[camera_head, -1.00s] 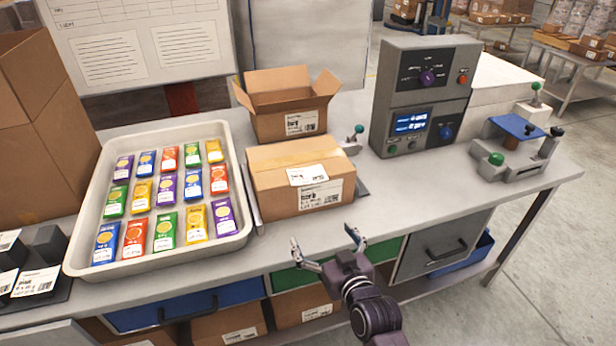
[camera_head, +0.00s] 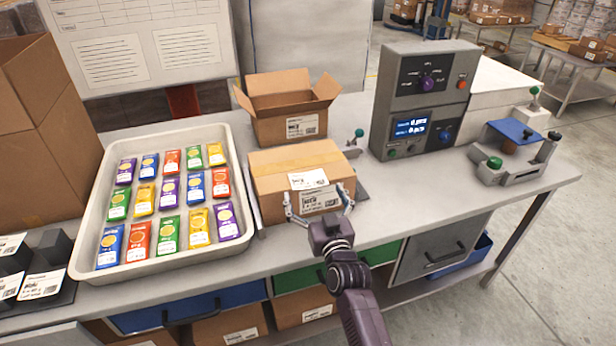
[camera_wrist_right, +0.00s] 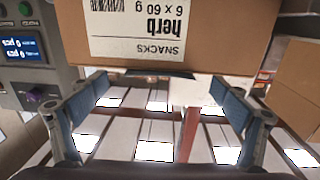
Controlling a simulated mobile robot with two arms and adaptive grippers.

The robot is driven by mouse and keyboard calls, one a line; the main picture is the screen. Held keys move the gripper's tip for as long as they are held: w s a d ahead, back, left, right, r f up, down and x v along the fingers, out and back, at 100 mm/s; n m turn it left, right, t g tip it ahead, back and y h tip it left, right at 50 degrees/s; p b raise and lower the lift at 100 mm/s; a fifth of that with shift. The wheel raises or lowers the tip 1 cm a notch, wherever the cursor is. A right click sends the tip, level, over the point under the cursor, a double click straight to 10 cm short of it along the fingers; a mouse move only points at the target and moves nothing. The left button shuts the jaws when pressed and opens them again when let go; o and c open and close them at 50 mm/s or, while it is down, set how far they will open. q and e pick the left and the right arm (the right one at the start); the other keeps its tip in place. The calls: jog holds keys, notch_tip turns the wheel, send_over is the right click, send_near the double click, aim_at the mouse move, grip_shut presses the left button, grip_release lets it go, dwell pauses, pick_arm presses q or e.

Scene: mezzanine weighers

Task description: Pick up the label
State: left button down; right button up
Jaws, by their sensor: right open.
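A white label (camera_head: 308,179) lies on top of the closed cardboard box (camera_head: 275,185), at its front edge. A printed label (camera_head: 320,201) is on the box's front face; in the right wrist view this print (camera_wrist_right: 140,30) reads upside down. My right gripper (camera_head: 318,204) is open and empty, close in front of the box, its fingers spread around the front label's area. In the right wrist view the open fingers (camera_wrist_right: 165,90) frame a pale patch (camera_wrist_right: 190,92) beside the box edge, probably the loose label. Contact cannot be told. My left gripper is out of view.
A tray (camera_head: 160,270) of several coloured packets stands left of the box. An open carton (camera_head: 285,130) is behind it. A control unit (camera_head: 420,100) with a display and a grey fixture (camera_head: 510,165) stand to the right. More labels (camera_head: 40,283) lie on a dark holder at far left.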

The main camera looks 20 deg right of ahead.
jog(key=shift+w+f, duration=0.1)
jog(key=shift+w, duration=0.5)
jog(key=shift+c, duration=0.5)
jog(key=c, duration=0.7)
